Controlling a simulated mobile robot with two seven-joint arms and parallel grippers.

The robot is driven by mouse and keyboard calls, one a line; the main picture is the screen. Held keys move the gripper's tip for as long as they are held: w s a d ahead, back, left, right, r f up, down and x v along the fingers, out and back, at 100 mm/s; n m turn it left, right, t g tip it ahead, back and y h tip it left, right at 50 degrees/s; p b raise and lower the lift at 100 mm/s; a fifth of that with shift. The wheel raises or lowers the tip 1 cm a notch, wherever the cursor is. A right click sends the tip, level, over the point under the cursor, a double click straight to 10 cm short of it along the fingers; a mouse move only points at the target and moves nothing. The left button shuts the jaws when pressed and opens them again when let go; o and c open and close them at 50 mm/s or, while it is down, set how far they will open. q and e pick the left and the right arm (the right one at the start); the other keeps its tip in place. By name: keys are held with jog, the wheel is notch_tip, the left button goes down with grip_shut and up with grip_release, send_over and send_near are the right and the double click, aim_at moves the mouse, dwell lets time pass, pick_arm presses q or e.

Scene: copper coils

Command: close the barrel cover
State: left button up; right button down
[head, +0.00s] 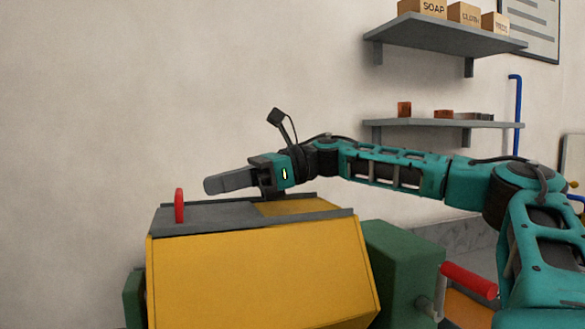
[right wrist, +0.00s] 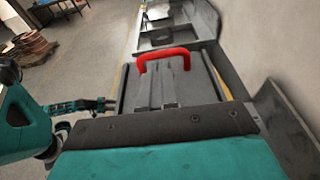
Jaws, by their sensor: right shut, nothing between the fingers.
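The yellow barrel housing (head: 255,272) fills the lower middle of the head view. Its grey cover (head: 215,217) lies on top, over the left part between two dark rails. To the right of the cover a yellow inner surface (head: 298,207) shows through a gap. A red handle (head: 180,206) stands at the cover's left end; it also shows in the right wrist view (right wrist: 163,57). My right gripper (head: 208,186) is shut and empty above the cover, pointing left, with its tips short of the handle. My left gripper (right wrist: 108,104) shows small at the left of the right wrist view; its jaws are unclear.
A green block (head: 405,270) and a red-gripped lever (head: 468,280) sit right of the housing. Two wall shelves, one grey with boxes (head: 445,38) and a lower one (head: 440,123), hang behind my right arm. Copper coils (right wrist: 30,47) lie on the floor at far left.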

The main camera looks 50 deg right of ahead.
jog(key=v, duration=1)
jog(key=shift+s+d+r, duration=0.1)
jog(key=shift+d+r, duration=0.05)
jog(key=shift+d, duration=0.15)
